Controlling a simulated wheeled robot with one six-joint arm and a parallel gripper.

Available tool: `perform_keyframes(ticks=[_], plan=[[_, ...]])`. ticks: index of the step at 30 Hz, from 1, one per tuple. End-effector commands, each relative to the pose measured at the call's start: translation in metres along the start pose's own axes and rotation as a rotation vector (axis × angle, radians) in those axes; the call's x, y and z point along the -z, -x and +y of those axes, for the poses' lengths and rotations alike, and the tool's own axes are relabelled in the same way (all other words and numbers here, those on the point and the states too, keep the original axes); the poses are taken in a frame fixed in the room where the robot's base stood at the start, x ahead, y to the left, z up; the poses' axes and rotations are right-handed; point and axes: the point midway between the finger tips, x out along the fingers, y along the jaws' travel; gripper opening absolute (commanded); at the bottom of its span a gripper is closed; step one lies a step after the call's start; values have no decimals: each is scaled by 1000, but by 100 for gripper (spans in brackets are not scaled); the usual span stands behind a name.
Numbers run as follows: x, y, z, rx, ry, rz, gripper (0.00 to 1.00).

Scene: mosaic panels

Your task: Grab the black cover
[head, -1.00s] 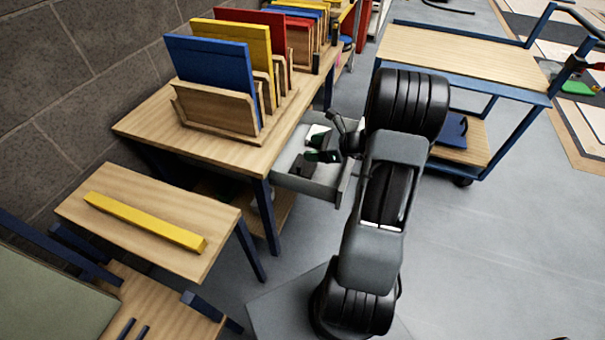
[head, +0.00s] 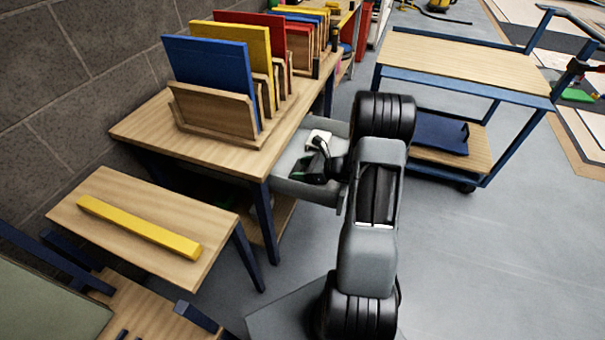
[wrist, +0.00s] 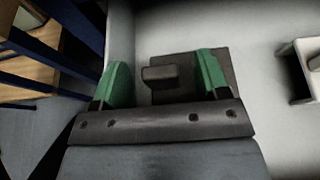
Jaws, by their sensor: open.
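The black cover (wrist: 190,72), a dark flat square piece with a raised block handle, lies on the pale drawer floor in the wrist view. My gripper (wrist: 163,82) has its two green fingers apart, one left of the handle and one over the cover's right part. The handle stands between the fingers, nearer the left one, with gaps on both sides. My gripper's body hides the cover's near edge. In the head view my gripper (head: 312,170) is inside the open drawer (head: 322,193), and the cover is hard to make out there.
A white piece with a dark opening (wrist: 302,70) lies right of the cover in the drawer. The workbench (head: 150,125) with upright coloured panels (head: 212,75) stands left of the drawer. A cart (head: 460,70) stands behind at the right.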

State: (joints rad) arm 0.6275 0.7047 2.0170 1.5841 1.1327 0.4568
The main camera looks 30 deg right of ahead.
Motion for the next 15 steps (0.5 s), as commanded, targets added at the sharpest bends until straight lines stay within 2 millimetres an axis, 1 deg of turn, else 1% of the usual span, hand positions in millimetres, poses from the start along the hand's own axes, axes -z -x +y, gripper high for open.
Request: perform_keyframes(ticks=[1,6,15], plan=[[1,-9,1,-3,1,1,68],[1,-24,0,-1,0,0,68],[0,-28,0,1,0,0,68]])
